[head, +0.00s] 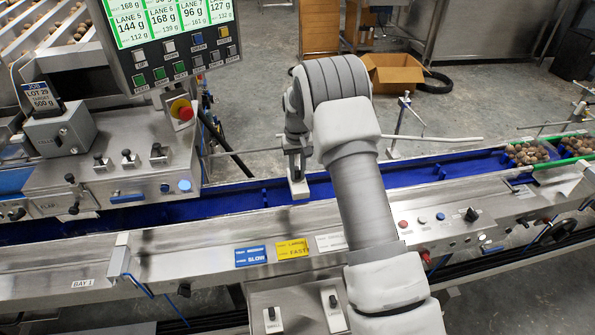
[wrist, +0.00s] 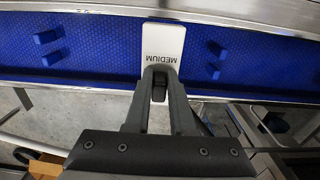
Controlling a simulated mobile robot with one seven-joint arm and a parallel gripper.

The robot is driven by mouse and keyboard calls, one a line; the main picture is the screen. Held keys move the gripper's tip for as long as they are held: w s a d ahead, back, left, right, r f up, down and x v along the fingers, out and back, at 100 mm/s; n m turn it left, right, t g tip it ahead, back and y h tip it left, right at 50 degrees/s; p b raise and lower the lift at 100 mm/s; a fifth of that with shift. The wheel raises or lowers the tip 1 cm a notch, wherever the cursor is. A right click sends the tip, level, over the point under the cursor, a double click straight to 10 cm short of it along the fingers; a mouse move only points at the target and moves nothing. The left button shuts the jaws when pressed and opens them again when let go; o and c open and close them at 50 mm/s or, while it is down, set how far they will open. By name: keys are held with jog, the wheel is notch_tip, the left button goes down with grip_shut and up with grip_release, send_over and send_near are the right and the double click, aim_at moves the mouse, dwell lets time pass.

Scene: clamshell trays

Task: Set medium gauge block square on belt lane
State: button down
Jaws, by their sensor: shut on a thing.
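The medium gauge block (wrist: 163,38) is a white block with MEDIUM printed on its face. My gripper (wrist: 159,77) is shut on its near end in the wrist view. In the head view the block (head: 299,188) hangs below my gripper (head: 296,172) over the blue belt lane (head: 239,199). The belt lane (wrist: 105,50) fills the space behind the block in the wrist view. The block looks roughly square across the lane. I cannot tell whether its underside touches the belt.
Small blue cleats (wrist: 47,38) stand on the belt to both sides of the block. Metal rails (wrist: 240,14) edge the lane. A control console (head: 110,165) stands at left.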

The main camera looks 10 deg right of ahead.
jog(key=shift+f+b, duration=0.45)
jog(key=shift+f, duration=0.1)
jog(key=c, duration=0.8)
grip_release()
jog(key=shift+o, duration=0.2)
jog(key=shift+r, duration=0.1)
